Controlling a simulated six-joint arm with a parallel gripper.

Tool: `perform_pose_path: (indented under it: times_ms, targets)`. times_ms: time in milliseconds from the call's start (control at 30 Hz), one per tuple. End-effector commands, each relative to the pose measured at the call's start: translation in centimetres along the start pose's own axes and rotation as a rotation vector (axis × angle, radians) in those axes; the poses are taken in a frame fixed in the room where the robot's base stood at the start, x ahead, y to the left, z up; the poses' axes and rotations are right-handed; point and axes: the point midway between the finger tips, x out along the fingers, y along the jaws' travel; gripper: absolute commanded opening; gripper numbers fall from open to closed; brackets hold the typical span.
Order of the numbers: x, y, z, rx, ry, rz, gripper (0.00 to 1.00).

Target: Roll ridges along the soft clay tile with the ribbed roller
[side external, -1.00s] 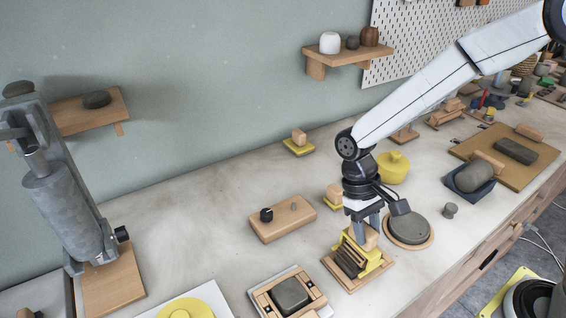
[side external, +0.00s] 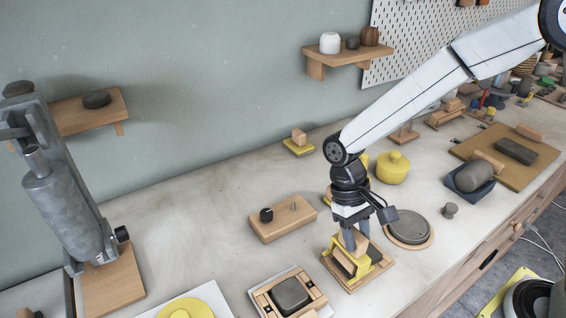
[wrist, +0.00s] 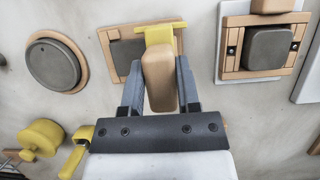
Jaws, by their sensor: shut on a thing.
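My gripper (side external: 354,243) is shut on the wooden handle (wrist: 160,80) of the ribbed roller, which has a yellow frame (wrist: 160,33). In the side view, the roller's yellow frame (side external: 361,268) stands low over a wooden tray (side external: 350,289). A flat grey clay tile (wrist: 127,52) shows in that tray, beside the handle in the wrist view. The ribbed barrel is mostly hidden under the handle. I cannot tell whether it touches the clay.
A smooth grey slab in a clamped wooden frame (side external: 290,294) lies to the left. A round grey disc (side external: 409,227) lies to the right. A wooden block with a black knob (side external: 282,218) and a yellow lidded pot (side external: 392,168) stand behind.

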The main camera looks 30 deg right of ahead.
Motion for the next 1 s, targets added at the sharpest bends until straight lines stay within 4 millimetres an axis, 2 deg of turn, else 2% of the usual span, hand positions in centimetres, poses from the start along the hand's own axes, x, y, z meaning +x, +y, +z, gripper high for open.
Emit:
perform_pose_path:
  times_ms: [600,1000]
  targets:
    - [-0.1,4.0,0.1,0.001,-0.001,0.001,0.00]
    - [-0.1,4.3,0.1,0.000,0.000,0.001,0.00]
